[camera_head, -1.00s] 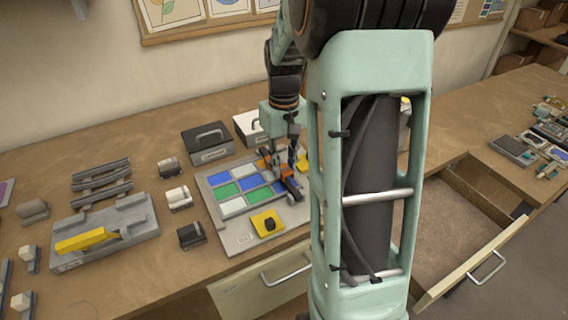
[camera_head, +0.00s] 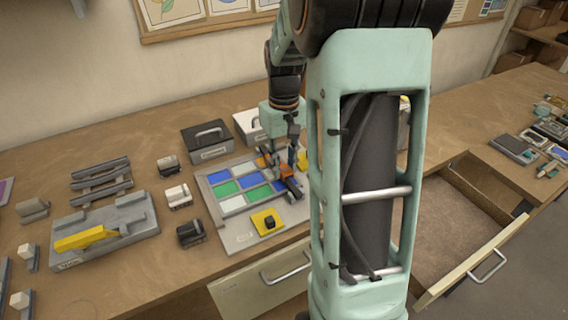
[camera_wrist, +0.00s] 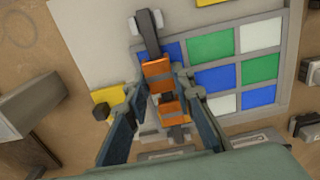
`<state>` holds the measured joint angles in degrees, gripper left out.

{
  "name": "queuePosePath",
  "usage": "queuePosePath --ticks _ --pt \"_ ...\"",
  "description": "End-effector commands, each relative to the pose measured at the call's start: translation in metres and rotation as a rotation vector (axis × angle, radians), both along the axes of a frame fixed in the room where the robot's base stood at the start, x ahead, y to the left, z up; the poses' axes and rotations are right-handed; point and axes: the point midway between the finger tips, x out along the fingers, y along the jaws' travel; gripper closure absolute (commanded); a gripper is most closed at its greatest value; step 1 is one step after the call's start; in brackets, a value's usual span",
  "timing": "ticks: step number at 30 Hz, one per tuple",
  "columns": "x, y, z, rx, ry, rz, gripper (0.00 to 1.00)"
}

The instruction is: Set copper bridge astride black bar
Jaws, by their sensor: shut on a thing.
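The copper bridge (camera_wrist: 158,72) is an orange piece between my gripper's fingers in the wrist view. It also shows in the head view (camera_head: 272,166), partly hidden by the fingers. My gripper (camera_wrist: 158,84) is shut on it, fingers on either side. The black bar (camera_wrist: 149,38) is a dark bar with a grey block at its end, and it runs in line under the bridge in the wrist view. In the head view the bar (camera_head: 292,187) lies at the right of the panel of coloured tiles. Whether the bridge touches the bar or is just above it, I cannot tell.
The grey panel (camera_head: 238,238) holds blue, green and white tiles. A yellow plate with a black knob (camera_head: 268,222) lies at its front. A dark box (camera_head: 207,143) stands behind. A grey fixture with a yellow lever (camera_head: 86,239) is at left. An open drawer (camera_head: 470,262) is at right.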

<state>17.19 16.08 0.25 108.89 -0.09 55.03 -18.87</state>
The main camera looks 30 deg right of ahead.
Motion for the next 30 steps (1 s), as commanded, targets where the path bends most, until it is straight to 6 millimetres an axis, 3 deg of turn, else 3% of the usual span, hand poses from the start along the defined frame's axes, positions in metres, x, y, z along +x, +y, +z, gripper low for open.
queuePosePath --ticks 14,15,20,30 --pt "0.000 0.000 -0.019 0.000 0.000 0.000 1.00" --pt "0.000 0.000 -0.018 0.000 0.000 0.000 0.75" --pt "0.000 0.000 -0.018 0.000 0.000 0.000 0.58" --pt "0.000 0.000 -0.016 0.000 0.000 0.000 0.57"
